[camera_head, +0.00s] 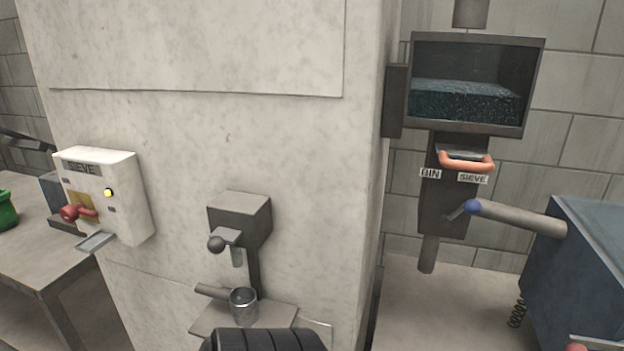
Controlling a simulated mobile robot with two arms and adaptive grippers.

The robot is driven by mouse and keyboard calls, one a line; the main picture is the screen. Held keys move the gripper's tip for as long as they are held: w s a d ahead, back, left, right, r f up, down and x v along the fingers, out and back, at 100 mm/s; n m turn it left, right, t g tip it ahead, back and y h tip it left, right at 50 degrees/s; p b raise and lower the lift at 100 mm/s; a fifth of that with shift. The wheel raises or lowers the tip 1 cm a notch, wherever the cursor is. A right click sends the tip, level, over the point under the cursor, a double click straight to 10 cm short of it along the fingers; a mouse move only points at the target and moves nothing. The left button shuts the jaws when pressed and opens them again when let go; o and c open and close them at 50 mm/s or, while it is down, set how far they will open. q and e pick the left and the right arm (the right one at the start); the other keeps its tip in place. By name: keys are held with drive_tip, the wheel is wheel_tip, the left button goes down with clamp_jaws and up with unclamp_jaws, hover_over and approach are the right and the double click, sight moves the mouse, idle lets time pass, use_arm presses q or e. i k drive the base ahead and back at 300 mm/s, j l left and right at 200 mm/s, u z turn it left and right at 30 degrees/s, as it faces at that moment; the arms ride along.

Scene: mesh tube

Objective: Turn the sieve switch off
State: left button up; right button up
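The sieve switch (128,215) is a white box labelled "SIEVE" on the left side of the pale pillar. A red lever (86,212) with a round knob sticks out from its front over a yellow plate, the knob toward the left. A small yellow light (108,193) to the right of the lever looks lit. The small markings beside the lever are too small to read. Neither of my grippers can be made out in the view, and nothing is seen touching the lever.
A grey dispenser (240,215) with a metal cup (243,302) is on the pillar, right of the switch. A table (30,245) stands at left. At right are a windowed bin (470,125), an orange handle (466,163) and a blue-tipped pipe (520,218). A black ribbed thing (265,340) shows at bottom.

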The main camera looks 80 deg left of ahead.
sight(69, 213)
drive_tip(key=u, duration=3.75)
